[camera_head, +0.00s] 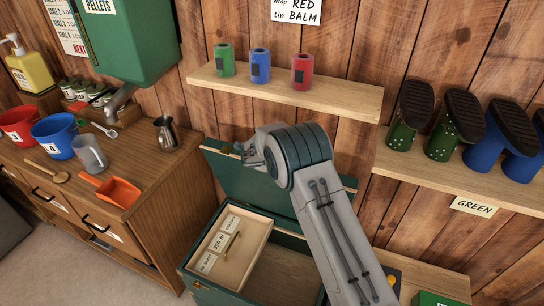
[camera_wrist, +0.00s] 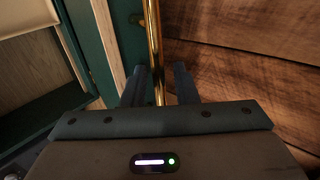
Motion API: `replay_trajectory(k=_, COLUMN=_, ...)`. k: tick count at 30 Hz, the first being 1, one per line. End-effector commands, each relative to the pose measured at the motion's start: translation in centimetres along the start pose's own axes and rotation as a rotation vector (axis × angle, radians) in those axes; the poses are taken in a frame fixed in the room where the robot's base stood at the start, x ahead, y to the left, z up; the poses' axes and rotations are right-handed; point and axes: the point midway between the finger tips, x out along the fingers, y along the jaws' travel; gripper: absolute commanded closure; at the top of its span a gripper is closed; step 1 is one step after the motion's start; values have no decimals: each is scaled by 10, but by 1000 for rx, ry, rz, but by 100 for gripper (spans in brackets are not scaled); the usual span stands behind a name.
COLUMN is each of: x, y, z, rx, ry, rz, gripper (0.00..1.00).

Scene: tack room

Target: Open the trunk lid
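The green trunk (camera_head: 188,272) stands open on the floor at the bottom centre of the head view. Its green lid (camera_head: 232,178) is raised at the back, partly hidden by my arm. In the wrist view a brass bar (camera_wrist: 154,35) runs along the wooden edge of a green panel, which looks like part of the trunk. My gripper (camera_wrist: 160,80) has its two dark fingers apart, with the bar between them and a gap toward the right finger. Whether the left finger touches the bar is unclear.
A pale tray (camera_head: 262,228) with labelled compartments sits inside the trunk. A wall shelf (camera_head: 340,100) with three tins is above the lid. A boot shelf (camera_head: 420,172) is at right. A wooden cabinet (camera_head: 130,225) with buckets and an orange scoop (camera_head: 112,190) stands left.

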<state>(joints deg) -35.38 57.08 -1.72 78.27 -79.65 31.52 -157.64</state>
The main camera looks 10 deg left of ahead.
Motion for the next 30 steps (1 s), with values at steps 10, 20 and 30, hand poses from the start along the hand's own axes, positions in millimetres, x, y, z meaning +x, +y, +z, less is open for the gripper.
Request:
replay_trajectory(k=10, x=-12, y=1, z=2, rx=-1, ry=-2, rz=0, gripper=74)
replay_trajectory(k=20, x=-69, y=2, z=2, rx=0, ry=-4, rz=-1, gripper=74)
replay_trajectory(k=30, x=-125, y=1, z=2, rx=-1, ry=-3, rz=-1, gripper=74)
